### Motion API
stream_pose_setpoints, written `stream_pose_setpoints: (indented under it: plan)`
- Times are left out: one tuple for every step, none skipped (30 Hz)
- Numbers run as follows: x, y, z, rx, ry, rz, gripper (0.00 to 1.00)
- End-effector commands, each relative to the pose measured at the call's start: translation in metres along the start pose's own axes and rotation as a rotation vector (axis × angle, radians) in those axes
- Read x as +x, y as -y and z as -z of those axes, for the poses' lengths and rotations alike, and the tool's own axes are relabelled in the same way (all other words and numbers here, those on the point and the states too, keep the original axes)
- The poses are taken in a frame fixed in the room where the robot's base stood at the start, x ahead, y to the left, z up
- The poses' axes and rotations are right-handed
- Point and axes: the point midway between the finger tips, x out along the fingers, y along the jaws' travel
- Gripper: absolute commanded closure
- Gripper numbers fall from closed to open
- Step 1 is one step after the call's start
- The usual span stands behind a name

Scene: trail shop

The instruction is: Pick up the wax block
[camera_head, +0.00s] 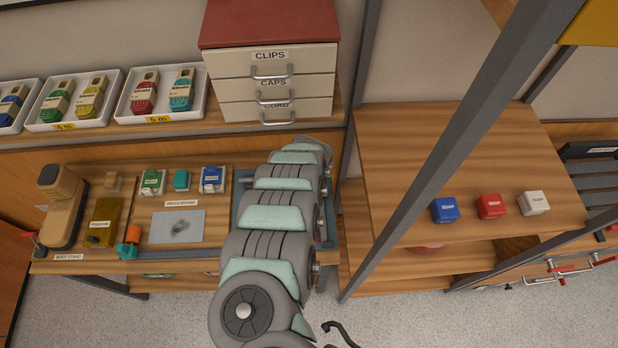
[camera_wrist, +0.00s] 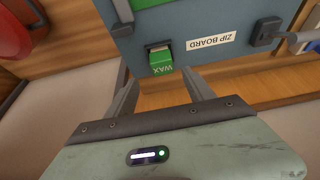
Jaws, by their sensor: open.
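The wax block (camera_wrist: 161,60) is a small green block with white WAX lettering, seen in the wrist view. It sits in a dark holder at the edge of the blue-grey zip board (camera_wrist: 190,18), left of the ZIP BOARD label. My gripper (camera_wrist: 160,78) is open and empty, with its two fingers spread on either side of the line to the block. The block lies just beyond the fingertips; I cannot tell the exact gap. In the head view my arm hides the wax block and my gripper, and only edges of the board (camera_head: 239,190) show.
A patch board (camera_head: 158,220) with small blocks lies left of my arm. A drawer cabinet (camera_head: 270,60) stands behind. Blue, red and white blocks sit on the right shelf (camera_head: 400,160), beyond a post.

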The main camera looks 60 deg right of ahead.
Motion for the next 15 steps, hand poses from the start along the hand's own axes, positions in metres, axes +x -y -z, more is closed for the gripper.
stream_pose_setpoints:
  plan:
    - [0.005,-0.001,0.000,0.000,-0.001,-0.001,0.38]
    - [0.007,-0.001,0.000,-0.001,-0.001,-0.001,0.38]
    - [0.010,0.000,0.000,-0.001,-0.001,0.000,0.38]
    - [0.011,0.000,0.000,0.000,0.000,0.001,0.38]
    - [0.012,0.000,-0.001,0.000,0.000,0.001,0.38]
    - [0.013,0.001,-0.001,0.001,0.000,0.002,0.38]
    - [0.014,0.001,-0.001,0.001,0.001,0.002,0.38]
    - [0.015,0.001,-0.001,0.000,0.001,0.002,0.38]
    - [0.017,0.001,-0.001,-0.001,0.001,0.001,0.38]
    - [0.018,0.001,-0.001,-0.002,0.001,0.001,0.38]
    - [0.021,0.000,-0.002,-0.002,0.001,0.000,0.38]
    - [0.024,0.001,-0.002,-0.001,0.002,0.000,0.38]
    - [0.028,0.001,-0.003,0.000,0.003,0.001,0.38]
    - [0.031,0.002,-0.005,-0.001,0.004,0.002,0.38]
    - [0.036,0.001,-0.004,-0.002,0.003,-0.001,0.38]
